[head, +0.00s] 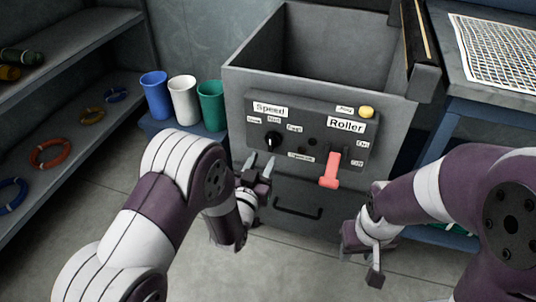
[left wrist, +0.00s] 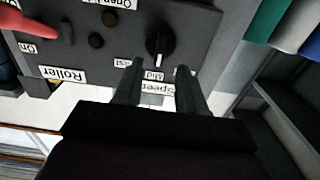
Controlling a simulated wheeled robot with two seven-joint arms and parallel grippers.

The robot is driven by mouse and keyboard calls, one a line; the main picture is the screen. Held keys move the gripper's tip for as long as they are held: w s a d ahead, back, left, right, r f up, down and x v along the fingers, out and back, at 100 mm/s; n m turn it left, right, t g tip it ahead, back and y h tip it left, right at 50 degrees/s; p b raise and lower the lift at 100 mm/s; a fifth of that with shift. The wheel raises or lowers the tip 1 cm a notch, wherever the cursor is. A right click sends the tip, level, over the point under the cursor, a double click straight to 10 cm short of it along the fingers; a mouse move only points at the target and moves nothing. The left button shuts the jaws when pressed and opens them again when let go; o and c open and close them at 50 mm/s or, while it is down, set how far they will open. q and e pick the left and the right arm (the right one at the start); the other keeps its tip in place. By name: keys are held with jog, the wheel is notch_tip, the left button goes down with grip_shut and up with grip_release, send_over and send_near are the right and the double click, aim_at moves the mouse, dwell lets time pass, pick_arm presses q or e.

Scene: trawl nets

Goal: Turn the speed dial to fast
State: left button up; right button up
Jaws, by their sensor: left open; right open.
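The speed dial (head: 272,140) is a black round knob on the dark control panel (head: 350,150), under a white "Speed" label with small Slow, Mid and Fast labels. In the left wrist view the dial (left wrist: 160,42) shows a white pointer mark, which lines up with the Mid label. My left gripper (head: 259,164) is open and empty, just below the dial. In the left wrist view its two fingers (left wrist: 157,72) point toward the dial, one on each side and apart from it. My right gripper (head: 366,252) is open, low and right of the panel.
A red Roller lever (head: 330,170), a yellow button (head: 366,112) and small black knobs share the panel. A drawer handle (head: 298,207) is below. Blue (head: 155,95), white (head: 184,100) and green (head: 211,105) cups stand left. A shelf (head: 70,110) holds coloured rings.

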aim_at(271, 146)
pick_arm(q)
jog(key=b+x, duration=0.1)
jog(key=x, duration=0.4)
jog(key=shift+w, duration=0.2)
grip_shut()
jog(key=shift+d+m, duration=0.1)
jog(key=shift+m, duration=0.3)
jog(key=m+p, duration=0.1)
jog(key=m, duration=0.3)
jog(key=shift+m+p, duration=0.5)
jog(key=shift+m, duration=1.5)
jog(key=shift+f, duration=0.1)
